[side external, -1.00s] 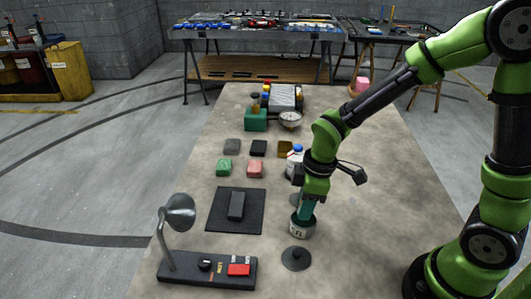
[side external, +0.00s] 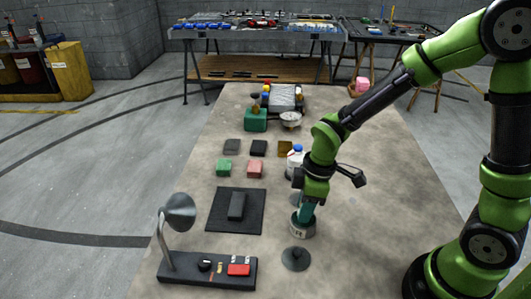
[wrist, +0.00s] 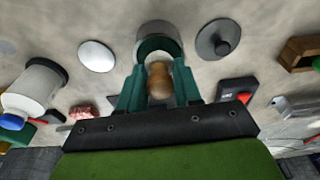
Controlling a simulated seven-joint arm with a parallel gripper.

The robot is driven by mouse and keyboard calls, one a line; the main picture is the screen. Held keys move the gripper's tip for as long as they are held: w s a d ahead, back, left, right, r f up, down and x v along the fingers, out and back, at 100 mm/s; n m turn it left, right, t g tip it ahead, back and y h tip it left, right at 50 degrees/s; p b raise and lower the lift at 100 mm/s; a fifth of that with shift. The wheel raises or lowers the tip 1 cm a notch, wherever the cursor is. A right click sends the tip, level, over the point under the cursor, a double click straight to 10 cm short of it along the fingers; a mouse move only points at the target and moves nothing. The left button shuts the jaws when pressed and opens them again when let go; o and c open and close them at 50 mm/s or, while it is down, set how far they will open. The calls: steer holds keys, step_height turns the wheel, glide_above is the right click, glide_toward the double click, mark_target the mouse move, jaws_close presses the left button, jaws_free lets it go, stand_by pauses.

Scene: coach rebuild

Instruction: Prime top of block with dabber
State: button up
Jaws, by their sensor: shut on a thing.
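The dark grey block (side external: 236,205) lies on a black mat (side external: 253,222) at the left of the table's middle. My gripper (side external: 305,214) is to the right of the mat, pointing down at the mouth of a small open tin (side external: 302,230). In the wrist view, its teal fingers are shut on the rounded wooden handle of the dabber (wrist: 159,80). The tin (wrist: 174,36) shows just beyond the handle. The dabber's lower end is hidden, so I cannot tell how deep it sits in the tin.
A knobbed round lid (side external: 296,258) lies in front of the tin. A white bottle (wrist: 24,92) with a blue cap stands behind my gripper. A lamp (side external: 179,213) rises from a black control base (side external: 190,272) at front left. Several small coloured blocks lie behind the mat.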

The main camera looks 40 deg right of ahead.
steer(key=shift+f, duration=0.55)
stand_by(1.1)
steer(key=shift+r, duration=0.1)
steer(key=shift+r, duration=3.5)
